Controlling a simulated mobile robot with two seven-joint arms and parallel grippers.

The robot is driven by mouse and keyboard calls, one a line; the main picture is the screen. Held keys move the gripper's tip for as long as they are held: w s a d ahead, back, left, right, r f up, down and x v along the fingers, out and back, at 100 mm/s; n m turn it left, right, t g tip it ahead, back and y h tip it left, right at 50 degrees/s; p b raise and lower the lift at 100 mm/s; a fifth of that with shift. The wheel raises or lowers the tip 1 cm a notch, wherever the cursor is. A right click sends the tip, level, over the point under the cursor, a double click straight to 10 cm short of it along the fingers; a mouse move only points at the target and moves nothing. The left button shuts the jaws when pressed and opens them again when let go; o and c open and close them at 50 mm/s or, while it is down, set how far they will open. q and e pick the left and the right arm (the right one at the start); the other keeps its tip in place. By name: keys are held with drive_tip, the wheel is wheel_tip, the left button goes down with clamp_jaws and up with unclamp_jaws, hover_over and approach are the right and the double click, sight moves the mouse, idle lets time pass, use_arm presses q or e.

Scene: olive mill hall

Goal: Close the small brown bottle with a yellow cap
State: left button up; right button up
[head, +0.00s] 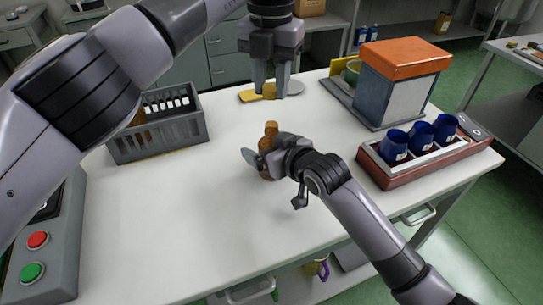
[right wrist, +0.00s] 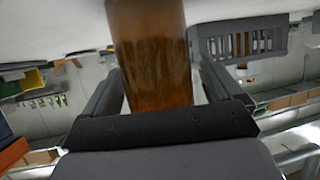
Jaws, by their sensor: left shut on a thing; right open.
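The small brown bottle (head: 270,129) stands on the white table with its neck up. No cap shows on it. My right gripper (head: 261,163) is low at the bottle's side, its open fingers on either side of it. In the right wrist view the bottle (right wrist: 150,55) fills the space between the fingers, and a narrow gap seems to show beside them. My left gripper (head: 270,92) points down behind the bottle, shut on a small yellow thing, likely the yellow cap (head: 269,91). Its fingers partly hide it.
A grey basket (head: 160,142) with something brown inside stands at left. A yellow piece (head: 250,96) and grey disc lie at the back. An orange-topped machine (head: 405,53) and a red tray (head: 400,177) with blue cups stand at right. The table's front is clear.

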sight(270, 125)
drive_tip(key=shift+c, duration=0.2)
drive_tip(key=c, duration=1.5)
use_arm(q)
drive_tip(key=shift+f, duration=2.55)
use_arm(e)
drive_tip(key=shift+o, duration=0.2)
use_arm(q)
drive_tip(key=shift+f, duration=0.9)
drive_tip(key=shift+f, duration=0.25)
drive_tip(key=shift+f, duration=0.3)
